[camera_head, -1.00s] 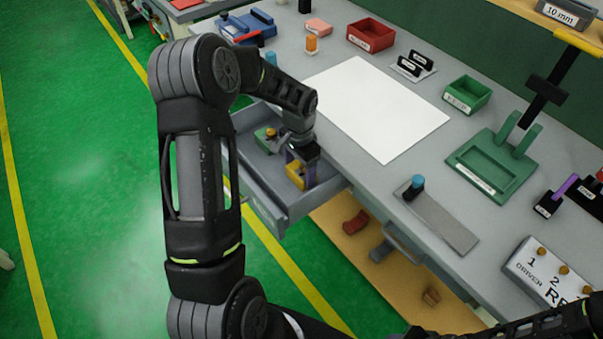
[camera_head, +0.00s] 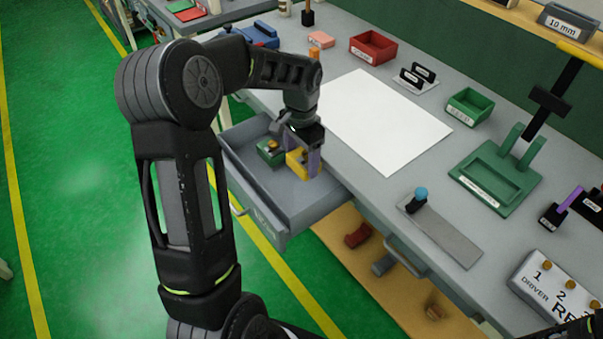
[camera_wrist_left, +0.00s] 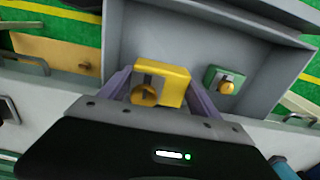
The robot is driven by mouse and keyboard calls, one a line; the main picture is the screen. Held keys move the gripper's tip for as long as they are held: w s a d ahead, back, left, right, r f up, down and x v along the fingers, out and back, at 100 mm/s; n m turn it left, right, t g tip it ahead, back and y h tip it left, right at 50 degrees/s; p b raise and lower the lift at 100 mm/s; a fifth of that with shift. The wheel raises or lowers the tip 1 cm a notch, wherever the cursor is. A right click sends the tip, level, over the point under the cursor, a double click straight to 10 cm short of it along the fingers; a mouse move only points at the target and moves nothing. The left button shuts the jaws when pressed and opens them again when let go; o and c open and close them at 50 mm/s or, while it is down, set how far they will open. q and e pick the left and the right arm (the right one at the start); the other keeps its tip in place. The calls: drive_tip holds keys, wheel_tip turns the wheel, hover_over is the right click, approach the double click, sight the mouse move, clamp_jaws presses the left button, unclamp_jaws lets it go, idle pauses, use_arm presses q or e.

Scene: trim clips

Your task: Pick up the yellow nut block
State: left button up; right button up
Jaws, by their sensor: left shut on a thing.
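The yellow nut block (camera_head: 297,163) is between the purple fingers of my left gripper (camera_head: 304,160), over the open grey drawer (camera_head: 290,205). In the left wrist view, the yellow block (camera_wrist_left: 174,82) with its gold nut sits between both fingers of the left gripper (camera_wrist_left: 160,84), which is shut on it. It appears held above the drawer floor. A green nut block (camera_head: 268,152) with a gold nut stands in the drawer beside it, and it also shows in the left wrist view (camera_wrist_left: 222,80). My right gripper is not in view.
A white sheet (camera_head: 385,120) lies on the grey bench. A green stand (camera_head: 495,178), a green bin (camera_head: 468,106), a red bin (camera_head: 373,47) and a metal plate with a blue-topped peg (camera_head: 440,232) are around it. The drawer's front part is empty.

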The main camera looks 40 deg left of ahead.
sight(302, 157)
use_arm(q)
wheel_tip(302, 157, up, 9)
drive_tip(key=shift+f, duration=0.2)
idle(0.6)
